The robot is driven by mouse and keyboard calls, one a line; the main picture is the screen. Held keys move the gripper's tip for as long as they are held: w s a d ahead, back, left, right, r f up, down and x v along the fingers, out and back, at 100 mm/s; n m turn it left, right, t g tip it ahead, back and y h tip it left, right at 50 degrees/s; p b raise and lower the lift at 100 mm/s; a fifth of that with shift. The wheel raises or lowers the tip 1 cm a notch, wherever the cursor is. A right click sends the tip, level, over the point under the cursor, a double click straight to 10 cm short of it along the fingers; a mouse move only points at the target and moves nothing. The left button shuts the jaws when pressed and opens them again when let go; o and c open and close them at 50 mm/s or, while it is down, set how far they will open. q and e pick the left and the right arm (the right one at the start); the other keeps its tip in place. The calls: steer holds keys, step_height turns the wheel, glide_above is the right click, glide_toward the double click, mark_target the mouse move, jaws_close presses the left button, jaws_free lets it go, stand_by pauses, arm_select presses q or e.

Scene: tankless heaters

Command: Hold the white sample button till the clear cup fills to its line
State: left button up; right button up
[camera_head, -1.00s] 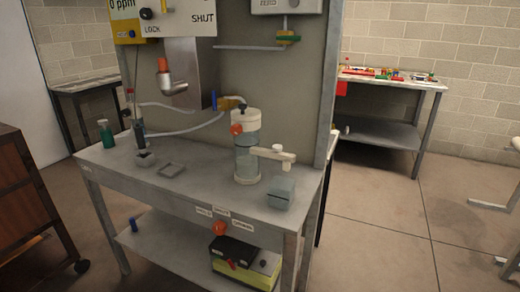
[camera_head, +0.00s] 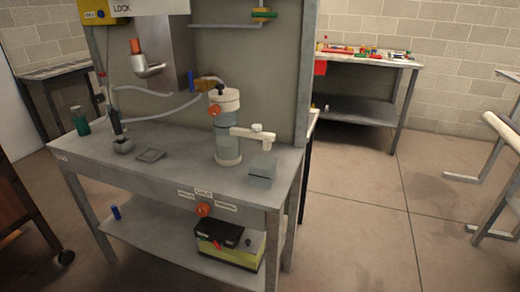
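A clear-walled canister (camera_head: 228,145) with a white lid and black knob stands upright on the grey metal bench. A white spout arm (camera_head: 245,134) reaches right from it. A small white button-like cap (camera_head: 257,128) sits on top of the arm's end; I take it as the sample button. A pale, see-through boxy cup (camera_head: 262,172) stands on the bench below the spout's end. Its line and any water level are too small to tell. Neither of my grippers shows in the head view, and nothing visible touches the cap.
The grey bench (camera_head: 90,155) has a square tray (camera_head: 151,155), a green bottle (camera_head: 80,121) and an orange front knob (camera_head: 204,209). A black-and-yellow box (camera_head: 230,243) sits on its lower shelf. Open floor (camera_head: 360,215) lies to the right, before a white pipe (camera_head: 502,128) on legs.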

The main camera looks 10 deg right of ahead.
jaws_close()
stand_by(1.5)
